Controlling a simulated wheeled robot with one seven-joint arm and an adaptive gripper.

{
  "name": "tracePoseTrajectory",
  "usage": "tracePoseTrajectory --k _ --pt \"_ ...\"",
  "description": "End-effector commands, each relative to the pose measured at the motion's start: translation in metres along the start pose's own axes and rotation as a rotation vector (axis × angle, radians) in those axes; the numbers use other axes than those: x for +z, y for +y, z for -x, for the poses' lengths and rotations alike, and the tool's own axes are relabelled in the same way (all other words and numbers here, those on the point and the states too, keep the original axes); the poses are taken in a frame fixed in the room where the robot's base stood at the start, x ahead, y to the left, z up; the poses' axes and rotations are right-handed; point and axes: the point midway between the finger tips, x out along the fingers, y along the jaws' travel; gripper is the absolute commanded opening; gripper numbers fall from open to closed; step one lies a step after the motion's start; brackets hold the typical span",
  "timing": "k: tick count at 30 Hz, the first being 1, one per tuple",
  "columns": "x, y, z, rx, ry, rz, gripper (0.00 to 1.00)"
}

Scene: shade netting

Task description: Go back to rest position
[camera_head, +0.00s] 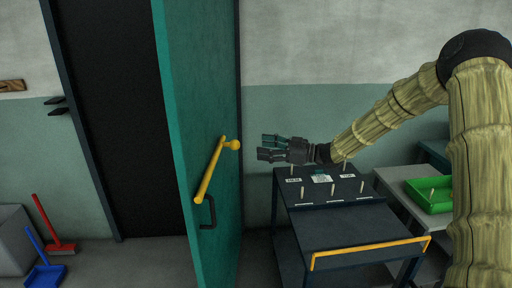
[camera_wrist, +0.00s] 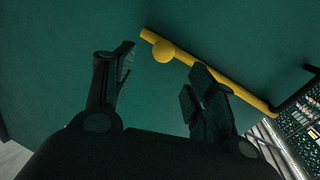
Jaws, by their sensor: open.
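My gripper (camera_head: 264,147) is open and empty. In the head view it points left toward the teal door (camera_head: 180,120), above the far left part of the dark cart. In the wrist view the two fingers of my gripper (camera_wrist: 160,85) are spread apart, with the green door face (camera_wrist: 60,70) behind them. A yellow bar handle (camera_head: 211,170) sits on the door just left of my gripper. It also shows in the wrist view (camera_wrist: 240,92), beyond the fingers. I see no contact between the fingers and the handle, though the exact gap is hard to judge.
A dark cart (camera_head: 345,236) with upright pegs and a yellow rail (camera_head: 370,250) stands below my arm. A green tray (camera_head: 425,197) rests on a table at the right. A red broom (camera_head: 52,228) and blue dustpan (camera_head: 46,272) stand left of the dark doorway (camera_head: 120,110).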

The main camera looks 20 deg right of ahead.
Motion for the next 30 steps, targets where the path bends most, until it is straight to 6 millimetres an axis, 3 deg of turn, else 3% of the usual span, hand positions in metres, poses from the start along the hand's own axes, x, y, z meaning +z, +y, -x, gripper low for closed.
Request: tracePoseTrajectory --k 6,21,26,30 --pt "-0.001 0.000 0.007 0.000 0.001 0.000 0.56" --pt "0.004 -0.003 0.004 0.004 -0.004 -0.011 0.56" --pt "0.042 -0.028 -0.017 0.049 -0.050 -0.102 0.56" --pt "0.104 -0.071 -0.039 0.128 -0.144 -0.238 0.56"
